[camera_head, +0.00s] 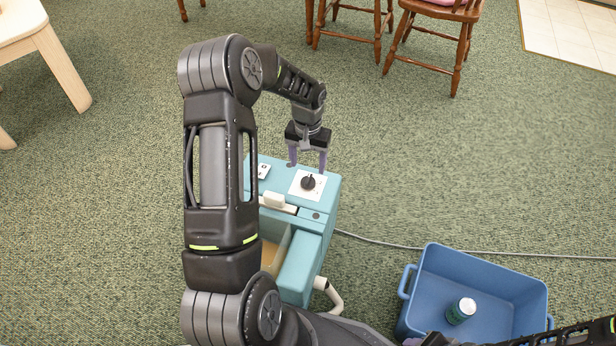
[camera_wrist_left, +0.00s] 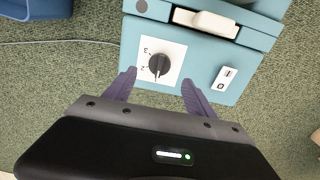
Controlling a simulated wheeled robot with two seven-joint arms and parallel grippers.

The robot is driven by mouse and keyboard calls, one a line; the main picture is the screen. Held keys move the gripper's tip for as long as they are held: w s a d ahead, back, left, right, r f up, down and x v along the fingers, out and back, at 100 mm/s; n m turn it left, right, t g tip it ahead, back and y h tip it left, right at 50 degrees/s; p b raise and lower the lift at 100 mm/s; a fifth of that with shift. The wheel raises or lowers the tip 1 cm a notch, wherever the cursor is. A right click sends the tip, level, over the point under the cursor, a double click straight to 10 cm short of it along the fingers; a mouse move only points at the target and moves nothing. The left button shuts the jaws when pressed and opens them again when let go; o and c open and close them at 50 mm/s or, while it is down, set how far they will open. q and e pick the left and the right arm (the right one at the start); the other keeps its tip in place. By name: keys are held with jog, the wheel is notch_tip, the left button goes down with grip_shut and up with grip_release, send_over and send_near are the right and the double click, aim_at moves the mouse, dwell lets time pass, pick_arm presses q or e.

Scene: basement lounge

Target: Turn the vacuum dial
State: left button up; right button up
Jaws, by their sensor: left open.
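The vacuum (camera_head: 322,215) is a teal box on the carpet, partly hidden behind my left arm in the head view. Its black dial (camera_head: 308,183) sits on a white square plate on the top. In the left wrist view the dial (camera_wrist_left: 159,65) shows with numbers on the plate beside it. My left gripper (camera_head: 307,168) is open and empty, close above the vacuum's top near the dial. In the left wrist view its fingertips (camera_wrist_left: 158,80) are spread, with the dial between and just beyond them. My right gripper is not clearly in view.
A blue bin (camera_head: 424,285) with a green can (camera_head: 461,311) stands at the lower right. A grey cord (camera_head: 420,247) runs right across the carpet. Wooden chairs (camera_head: 432,40) stand at the back, and a light wooden table (camera_head: 50,50) at upper left.

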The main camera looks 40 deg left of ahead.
aim_at(308, 179)
pick_arm(q)
notch_tip(308, 179, down, 7)
jog(key=shift+b, duration=0.85)
jog(key=shift+c, duration=0.3)
jog(key=c, duration=1.3)
